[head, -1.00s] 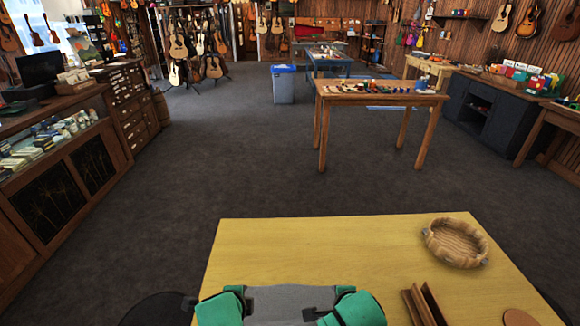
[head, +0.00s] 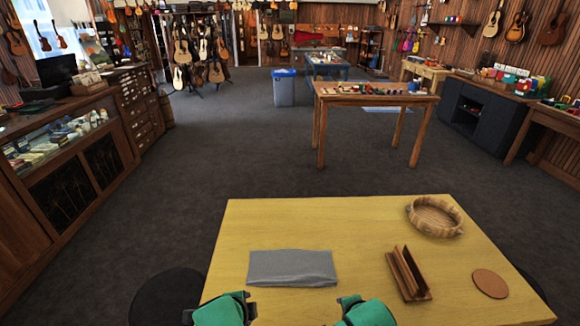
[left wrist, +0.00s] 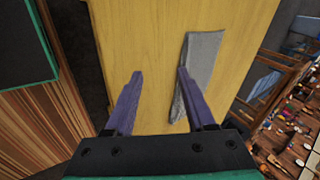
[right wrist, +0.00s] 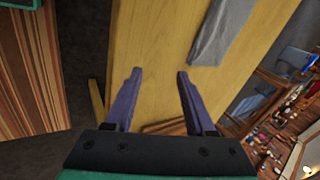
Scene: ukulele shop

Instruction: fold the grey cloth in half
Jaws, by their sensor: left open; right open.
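The grey cloth (head: 292,268) lies on the yellow wooden table as a long, narrow rectangle, folded over, with its long side running left to right. It also shows in the left wrist view (left wrist: 203,65) and in part in the right wrist view (right wrist: 222,30). My left gripper (left wrist: 160,75) is open, with one purple finger close to the cloth's edge; whether they touch I cannot tell. My right gripper (right wrist: 158,75) is open and empty, beside the cloth and apart from it. In the head view both grippers are near the table's front edge.
On the yellow table (head: 340,222) stand a round wooden basket (head: 435,217) at the back right, a brown slotted wooden stand (head: 407,274) right of the cloth, and a round brown coaster (head: 490,283). The table behind the cloth is clear. A dark round stool (head: 165,297) stands at the left.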

